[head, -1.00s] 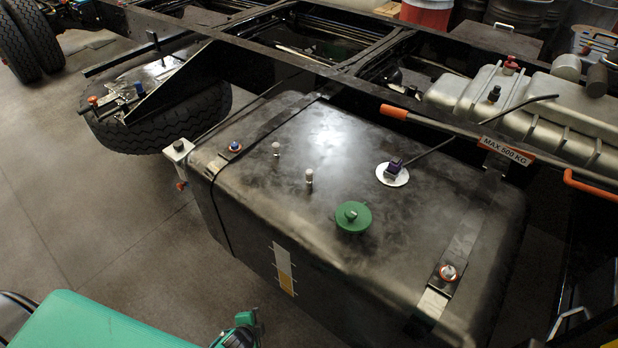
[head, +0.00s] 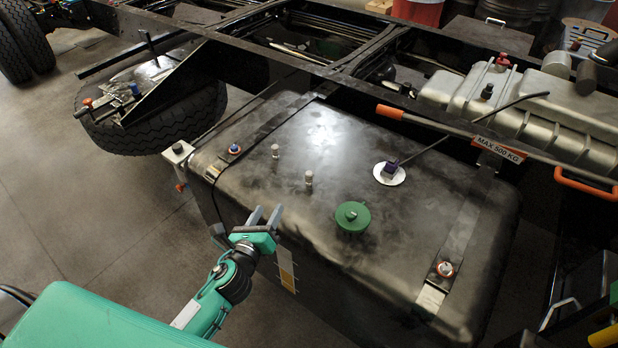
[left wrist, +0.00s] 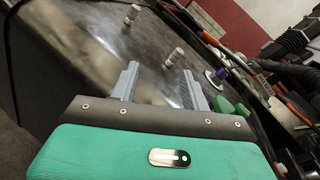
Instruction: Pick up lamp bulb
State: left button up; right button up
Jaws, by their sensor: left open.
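Two small pale cylindrical pieces that look like lamp bulbs stand upright on the dark tank (head: 400,240): the farther bulb (head: 275,151) and the nearer bulb (head: 309,178). My left gripper (head: 267,211) is open and empty at the tank's near left edge, apart from both. In the left wrist view, the nearer bulb (left wrist: 174,57) shows beyond and between the two grey fingers (left wrist: 160,72), and the farther bulb (left wrist: 132,14) is up and to the left. My right gripper does not show.
A green cap (head: 352,217) and a white disc (head: 389,174) with a purple connector and black cable sit on the tank. A strap with bolts (head: 445,270) crosses its right side. An orange-ended bar (head: 440,125) runs along the back.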

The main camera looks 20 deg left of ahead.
pick_arm(q)
jog(key=m+h, duration=0.1)
jog(key=m, duration=0.1)
jog(key=w+d+m+h, duration=0.1)
jog(key=m, duration=0.1)
jog(key=d+m+h, duration=0.1)
jog(key=m, duration=0.1)
jog(key=shift+w+d+m, duration=0.15)
jog(key=shift+d+m, duration=0.1)
jog(key=shift+m, duration=0.15)
jog(key=shift+w+d+m, duration=0.1)
jog(key=shift+w+m, duration=0.1)
jog(key=shift+m, duration=0.1)
jog(key=p, duration=0.2)
send_near(307, 176)
jog(key=w, duration=0.2)
jog(key=shift+w+d+r, duration=0.3)
jog(key=shift+w+r, duration=0.05)
jog(key=shift+w+d+f+p, duration=0.2)
jog(key=shift+w+p, duration=0.1)
jog(key=shift+w, duration=0.7)
jog(key=shift+w+d+f+p, duration=0.1)
jog(key=shift+w+d+p, duration=0.2)
jog(key=shift+w, duration=0.65)
jog(key=shift+w+d+f+p, duration=0.15)
jog(key=shift+w+p, duration=0.2)
jog(key=shift+w, duration=0.65)
jog(key=shift+a, duration=0.1)
grip_shut()
